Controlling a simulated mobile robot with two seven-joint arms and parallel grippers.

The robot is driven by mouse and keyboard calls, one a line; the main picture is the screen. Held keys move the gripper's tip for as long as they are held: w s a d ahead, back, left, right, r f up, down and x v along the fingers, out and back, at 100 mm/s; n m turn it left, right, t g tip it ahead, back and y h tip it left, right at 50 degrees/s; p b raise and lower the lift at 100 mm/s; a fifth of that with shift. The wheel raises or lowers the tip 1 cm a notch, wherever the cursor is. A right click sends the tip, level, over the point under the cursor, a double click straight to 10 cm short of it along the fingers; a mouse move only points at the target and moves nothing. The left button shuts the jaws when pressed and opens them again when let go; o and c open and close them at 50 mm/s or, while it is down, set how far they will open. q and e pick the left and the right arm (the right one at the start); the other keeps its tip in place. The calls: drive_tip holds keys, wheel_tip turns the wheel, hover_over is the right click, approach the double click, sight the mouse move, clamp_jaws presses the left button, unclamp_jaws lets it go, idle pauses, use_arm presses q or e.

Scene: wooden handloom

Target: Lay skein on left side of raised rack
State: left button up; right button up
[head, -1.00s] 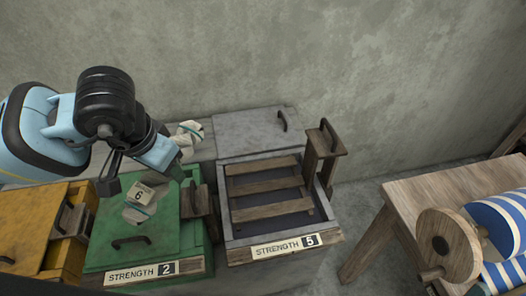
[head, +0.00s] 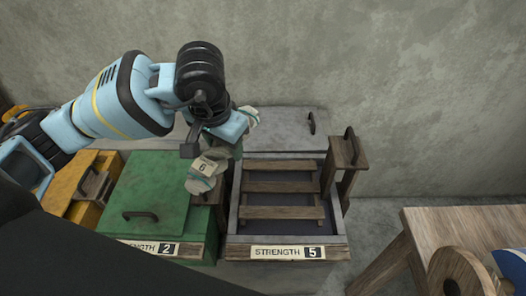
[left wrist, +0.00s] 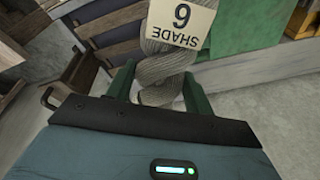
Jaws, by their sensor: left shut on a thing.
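My left gripper (head: 222,138) is shut on a grey-white twisted skein (head: 203,183) with a tag reading 6. The skein hangs between the green vat and the rack, in the air by the rack's left edge. In the left wrist view the skein (left wrist: 160,75) passes between the green fingers (left wrist: 158,90), its tag reading "SHADE 6". The slatted wooden rack (head: 283,187) lies across the top of the grey vat labelled STRENGTH 5 (head: 240,222). Its slats are bare. My right gripper is not in view.
A green vat (head: 158,190) labelled STRENGTH 2 with a closed lid stands left of the grey vat. A yellow vat (head: 85,185) is further left. A wooden post with handle (head: 347,155) rises at the rack's right. A wooden bench (head: 440,225) stands at the right.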

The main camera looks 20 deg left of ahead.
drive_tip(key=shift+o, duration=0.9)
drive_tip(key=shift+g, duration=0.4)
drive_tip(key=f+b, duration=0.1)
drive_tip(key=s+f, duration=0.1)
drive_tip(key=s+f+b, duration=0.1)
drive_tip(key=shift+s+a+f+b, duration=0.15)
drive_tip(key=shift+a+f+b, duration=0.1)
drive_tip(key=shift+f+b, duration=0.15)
use_arm(q)
drive_tip(key=w+d+f+n+g, duration=0.1)
drive_tip(key=w+d+f+n, duration=0.1)
drive_tip(key=w+f, duration=0.3)
drive_tip(key=w+d+f+n+g, duration=0.1)
drive_tip(key=w+d+f+n, duration=0.2)
drive_tip(key=f, duration=0.4)
drive_tip(key=w+n, duration=0.1)
drive_tip(key=w, duration=0.1)
drive_tip(key=shift+w+g, duration=0.3)
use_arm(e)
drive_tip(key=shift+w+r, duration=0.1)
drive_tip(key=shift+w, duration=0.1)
use_arm(q)
drive_tip(key=shift+f, duration=0.15)
